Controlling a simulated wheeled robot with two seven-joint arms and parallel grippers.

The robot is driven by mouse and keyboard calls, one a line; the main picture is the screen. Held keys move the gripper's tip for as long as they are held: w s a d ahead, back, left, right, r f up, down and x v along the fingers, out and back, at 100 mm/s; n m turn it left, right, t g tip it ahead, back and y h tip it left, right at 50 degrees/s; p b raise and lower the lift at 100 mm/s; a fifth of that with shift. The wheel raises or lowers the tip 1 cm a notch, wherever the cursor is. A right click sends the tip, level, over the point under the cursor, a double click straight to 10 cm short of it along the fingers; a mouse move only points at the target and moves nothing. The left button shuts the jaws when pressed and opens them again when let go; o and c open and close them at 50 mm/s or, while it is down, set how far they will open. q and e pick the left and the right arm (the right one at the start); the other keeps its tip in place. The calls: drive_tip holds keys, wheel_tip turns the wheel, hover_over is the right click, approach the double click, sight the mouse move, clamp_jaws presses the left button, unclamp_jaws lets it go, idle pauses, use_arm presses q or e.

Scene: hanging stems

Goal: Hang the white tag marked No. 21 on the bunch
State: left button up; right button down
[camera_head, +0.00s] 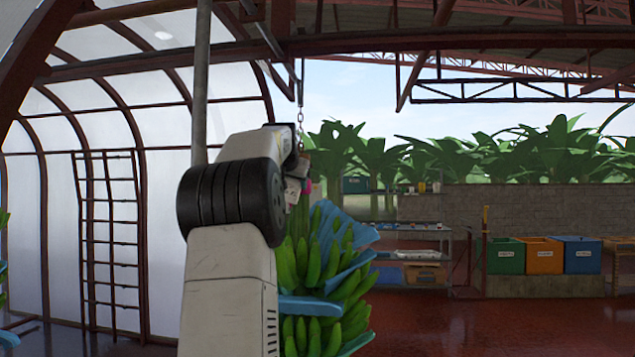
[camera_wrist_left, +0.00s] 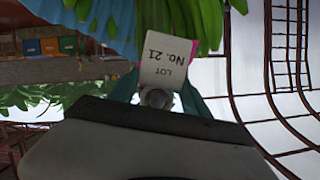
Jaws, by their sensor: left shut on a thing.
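The white tag (camera_wrist_left: 168,60), printed LOT No. 21, appears upside down in the left wrist view with a pink edge behind it. My left gripper (camera_wrist_left: 160,96) is shut on it. The banana bunch (camera_head: 325,270), green with blue sheets between its hands, hangs from a chain in the head view; it also shows at the top of the wrist view (camera_wrist_left: 200,18). My left arm hides the bunch's left side and part of its stem. The tag (camera_head: 292,190) is at the stem just above the fruit; whether it is around or beside the stem I cannot tell. My right gripper is out of view.
The chain (camera_head: 301,110) comes down from an overhead rail. Behind at right stand a metal shelf (camera_head: 410,233) and green, orange and blue bins (camera_head: 541,257). A ladder-like frame (camera_head: 108,240) is at left. The red floor at right is clear.

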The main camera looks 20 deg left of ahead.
use_arm(q)
drive_tip(key=shift+w+a, duration=0.25)
drive_tip(key=shift+w, duration=0.75)
idle(0.6)
drive_tip(key=shift+a+f, duration=0.2)
drive_tip(key=shift+f, duration=0.1)
idle(0.5)
idle(0.3)
drive_tip(key=o, duration=1.7)
drive_tip(key=v, duration=0.7)
drive_tip(key=shift+s+d+r, duration=0.1)
drive_tip(key=shift+s+d, duration=0.05)
drive_tip(key=shift+s, duration=0.2)
drive_tip(key=s+d+f+g+h, duration=0.3)
drive_tip(key=s+d+f, duration=1.1)
drive_tip(key=s+f, duration=0.3)
drive_tip(key=s+d+f+m+g+h, duration=0.1)
drive_tip(key=s+d+f+g+h, duration=0.2)
drive_tip(key=s+d+f, duration=1)
drive_tip(key=s+f, duration=0.4)
drive_tip(key=s, duration=0.1)
drive_tip(key=shift+d+f+g+h, duration=0.3)
drive_tip(key=shift+d+h, duration=0.05)
drive_tip(key=shift+h, duration=0.05)
